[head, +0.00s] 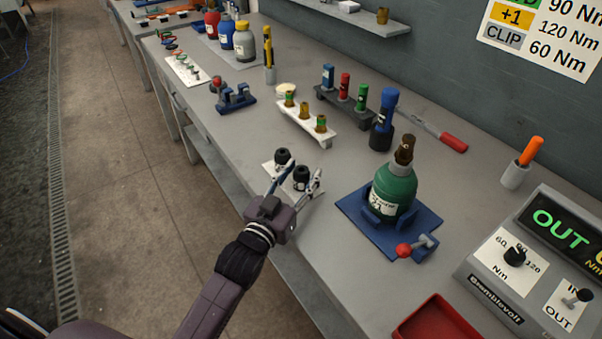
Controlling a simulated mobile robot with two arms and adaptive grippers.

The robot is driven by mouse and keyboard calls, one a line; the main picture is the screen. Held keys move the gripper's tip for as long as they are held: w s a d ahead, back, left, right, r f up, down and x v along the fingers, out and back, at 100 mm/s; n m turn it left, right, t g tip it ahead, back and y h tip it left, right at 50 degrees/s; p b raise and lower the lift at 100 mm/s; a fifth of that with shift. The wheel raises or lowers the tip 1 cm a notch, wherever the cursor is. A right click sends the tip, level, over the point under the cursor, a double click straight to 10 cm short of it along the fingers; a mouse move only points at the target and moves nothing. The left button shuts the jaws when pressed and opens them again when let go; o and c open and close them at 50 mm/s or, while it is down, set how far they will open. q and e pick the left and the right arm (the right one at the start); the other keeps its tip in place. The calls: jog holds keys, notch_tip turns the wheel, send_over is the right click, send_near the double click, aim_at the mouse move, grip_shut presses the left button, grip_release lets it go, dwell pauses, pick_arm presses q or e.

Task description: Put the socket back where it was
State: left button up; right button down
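Two dark sockets stand on a white mat (271,168) near the table's front edge: a rear one (282,156) and a front one (302,174). My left gripper (303,174) reaches over the mat with its fingers spread. The front socket shows between the fingertips, and I cannot tell whether a finger touches it. The rear socket is just beyond the left finger. The gripper hides part of the mat. My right gripper is not in view.
A green bottle (393,190) stands in a blue clamp base (352,207) to the right. Behind are a white rack (309,120) of brass-coloured pieces, a dark rack (335,103) and a blue-handled tool (387,110). A red tray (438,322) and a control box (500,295) are at the front right.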

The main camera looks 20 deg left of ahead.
pick_arm(q)
jog(key=shift+s+r, duration=0.1)
jog(key=shift+s, duration=0.05)
jog(key=s+a+b, duration=0.1)
jog(key=s, duration=1)
jog(key=shift+s+a+b, duration=0.3)
